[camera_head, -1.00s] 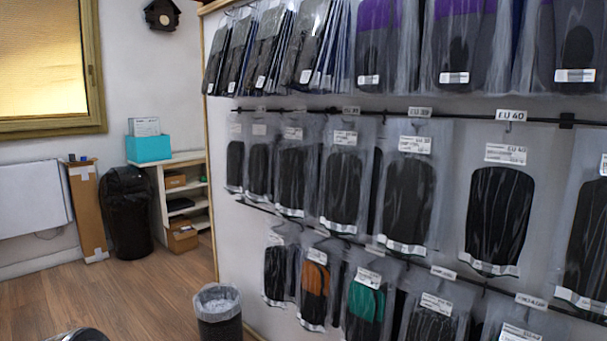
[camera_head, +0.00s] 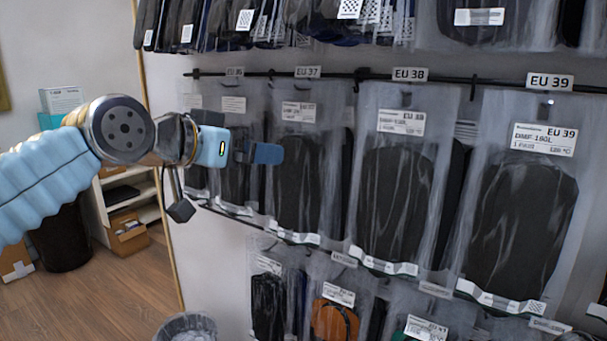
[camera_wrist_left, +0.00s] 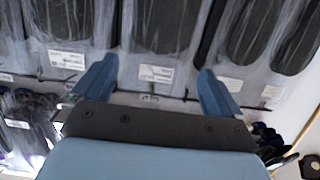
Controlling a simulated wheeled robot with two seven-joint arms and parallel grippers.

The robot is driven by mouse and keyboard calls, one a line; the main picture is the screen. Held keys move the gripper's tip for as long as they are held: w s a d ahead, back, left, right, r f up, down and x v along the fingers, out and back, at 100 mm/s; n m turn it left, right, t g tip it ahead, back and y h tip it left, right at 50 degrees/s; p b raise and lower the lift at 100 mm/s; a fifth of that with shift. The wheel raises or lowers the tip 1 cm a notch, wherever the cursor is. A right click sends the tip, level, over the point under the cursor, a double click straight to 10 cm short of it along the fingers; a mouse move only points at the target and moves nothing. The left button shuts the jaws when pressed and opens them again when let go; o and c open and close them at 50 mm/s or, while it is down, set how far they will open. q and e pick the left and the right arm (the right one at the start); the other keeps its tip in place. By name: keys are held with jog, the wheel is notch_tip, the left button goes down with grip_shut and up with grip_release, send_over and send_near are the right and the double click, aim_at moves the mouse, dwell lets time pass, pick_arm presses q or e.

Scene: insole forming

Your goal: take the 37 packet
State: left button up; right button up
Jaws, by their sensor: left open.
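The 37 packet (camera_head: 300,185) is a clear bag with a black insole and a white label. It hangs on the middle rail under the EU 37 tag (camera_head: 308,72). My left gripper (camera_head: 264,153) is open and empty, in front of the rack at the packet's left side. In the left wrist view, which is upside down, my left gripper (camera_wrist_left: 157,88) has its two blue fingers apart. A packet (camera_wrist_left: 160,30) with a white label shows between and beyond them, apparently the 37 one; its tag is too blurred to read. My right gripper is not in view.
The EU 38 packet (camera_head: 395,195) and EU 39 packet (camera_head: 520,210) hang to the right; smaller-size packets hang close on the left. Rows of packets hang above and below. A bin (camera_head: 186,330) stands on the floor, and a shelf (camera_head: 120,178) stands at the left.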

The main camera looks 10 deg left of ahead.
pick_arm(q)
jog(key=p, duration=0.1)
send_near(293, 152)
jog(key=x, duration=0.3)
jog(key=shift+p+x, duration=0.6)
jog(key=shift+x, duration=2.1)
jog(key=shift+f, duration=0.2)
jog(key=c, duration=1.1)
jog(key=shift+c, duration=0.8)
jog(key=shift+r, duration=0.15)
